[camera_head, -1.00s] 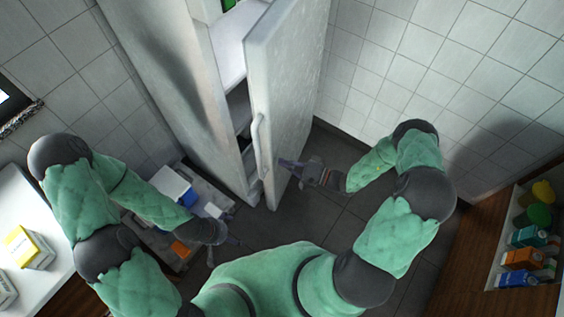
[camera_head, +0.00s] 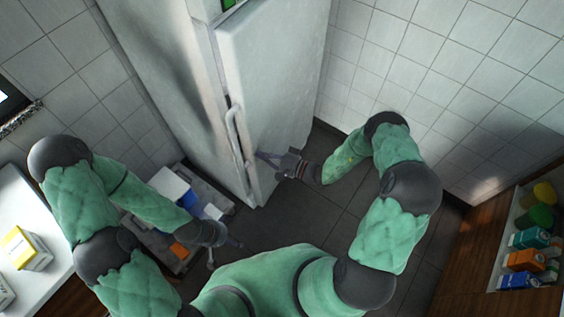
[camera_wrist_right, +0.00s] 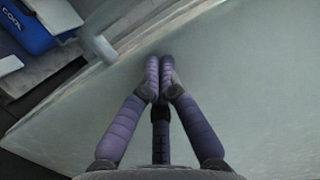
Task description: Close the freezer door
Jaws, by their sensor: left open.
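The freezer door (camera_head: 272,75) is a pale panel that stands slightly ajar, with a narrow dark gap along its handle side. Its curved handle (camera_head: 233,138) is on the left edge and also shows in the right wrist view (camera_wrist_right: 98,42). The tall freezer body (camera_head: 165,65) is behind and left of the door. My right gripper (camera_head: 260,157) is at the outer face of the door, low and just right of the handle. In the right wrist view its purple fingertips (camera_wrist_right: 160,78) are together, against or very near the door, holding nothing. My left gripper (camera_head: 226,251) is open and empty at the lower left.
A blue box with a white lid (camera_head: 172,187) lies on a low surface left of the freezer. A counter (camera_head: 45,205) is at the far left. A wooden shelf with bottles and cartons (camera_head: 465,245) is at right. Dark floor (camera_head: 330,215) is clear between.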

